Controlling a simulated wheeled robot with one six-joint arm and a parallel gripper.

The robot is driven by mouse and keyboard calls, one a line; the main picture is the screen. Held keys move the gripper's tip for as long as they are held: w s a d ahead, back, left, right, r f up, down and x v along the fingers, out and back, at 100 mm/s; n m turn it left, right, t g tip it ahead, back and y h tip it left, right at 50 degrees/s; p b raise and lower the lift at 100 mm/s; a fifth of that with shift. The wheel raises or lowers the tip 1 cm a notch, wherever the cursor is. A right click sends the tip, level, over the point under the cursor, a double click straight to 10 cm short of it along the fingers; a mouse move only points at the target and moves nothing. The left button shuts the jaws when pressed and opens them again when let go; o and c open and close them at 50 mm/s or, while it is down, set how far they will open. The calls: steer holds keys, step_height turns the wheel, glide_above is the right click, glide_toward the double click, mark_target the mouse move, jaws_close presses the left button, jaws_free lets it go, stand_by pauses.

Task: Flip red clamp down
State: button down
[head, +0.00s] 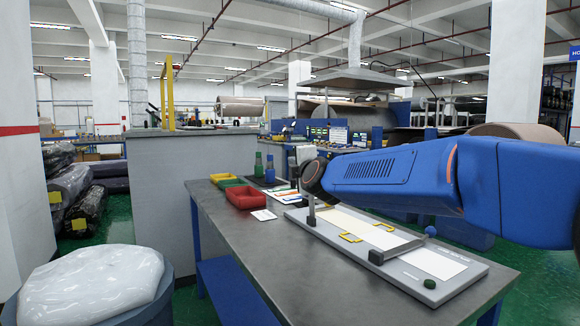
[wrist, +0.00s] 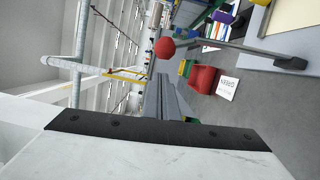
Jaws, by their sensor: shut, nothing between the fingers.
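The red clamp shows in the wrist view as a grey lever with a red ball knob (wrist: 165,46) at one end and a dark pivot block (wrist: 290,62) at the other. In the head view its lever (head: 311,193) stands upright at the left end of the pale board (head: 453,288); its knob is hidden behind my arm. My gripper's fingers (wrist: 163,80) are shut and empty, and the knob appears just past their tips in the wrist view. I cannot tell whether they touch. In the head view my gripper is mostly hidden by my blue arm.
A second clamp with a blue knob (head: 431,231) lies low across the board's right part. Red (head: 245,197) and green (head: 230,182) bins, a card (head: 263,215) and bottles (head: 269,168) stand on the grey bench (head: 235,235). The bench's front left is clear.

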steer(key=shift+w+d, duration=0.5)
steer(key=shift+d, duration=0.15)
steer(key=shift+d, duration=0.1)
